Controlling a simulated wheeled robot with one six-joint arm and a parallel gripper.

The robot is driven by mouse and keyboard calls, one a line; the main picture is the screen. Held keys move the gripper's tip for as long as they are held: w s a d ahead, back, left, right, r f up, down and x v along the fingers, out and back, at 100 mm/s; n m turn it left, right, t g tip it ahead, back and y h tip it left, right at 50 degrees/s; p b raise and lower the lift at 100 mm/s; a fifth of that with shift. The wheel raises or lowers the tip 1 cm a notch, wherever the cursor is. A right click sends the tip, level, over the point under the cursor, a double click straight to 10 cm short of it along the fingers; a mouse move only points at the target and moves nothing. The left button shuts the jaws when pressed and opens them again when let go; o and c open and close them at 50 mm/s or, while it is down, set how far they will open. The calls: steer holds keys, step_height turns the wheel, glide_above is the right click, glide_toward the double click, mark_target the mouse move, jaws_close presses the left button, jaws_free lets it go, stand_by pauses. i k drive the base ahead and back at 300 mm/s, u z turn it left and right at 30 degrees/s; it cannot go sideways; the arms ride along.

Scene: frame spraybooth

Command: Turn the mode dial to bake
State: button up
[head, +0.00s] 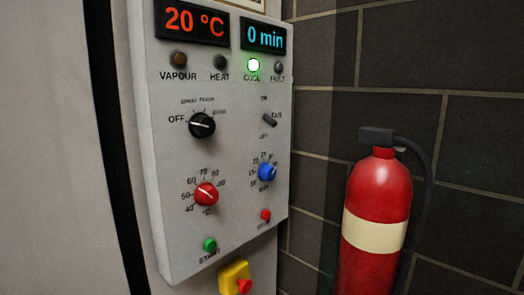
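The black mode dial (202,125) is on the upper left of a light grey control panel (232,190) in the head view. Its pale pointer line lies toward the left, at the OFF label (176,120). The small labels above the dial and to its upper right are too blurred to read surely. My gripper is not in view, and nothing touches the dial.
A red knob (206,194), a blue knob (267,172), a small toggle (270,120), a green button (210,244) and a red button (266,215) share the panel. The COOL lamp (253,65) glows green. A fire extinguisher (375,220) stands right.

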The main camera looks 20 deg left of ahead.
mark_target(201, 126)
steer(key=k, duration=0.55)
steer(key=u, duration=1)
steer(key=i, duration=0.5)
steer(key=u, duration=0.05)
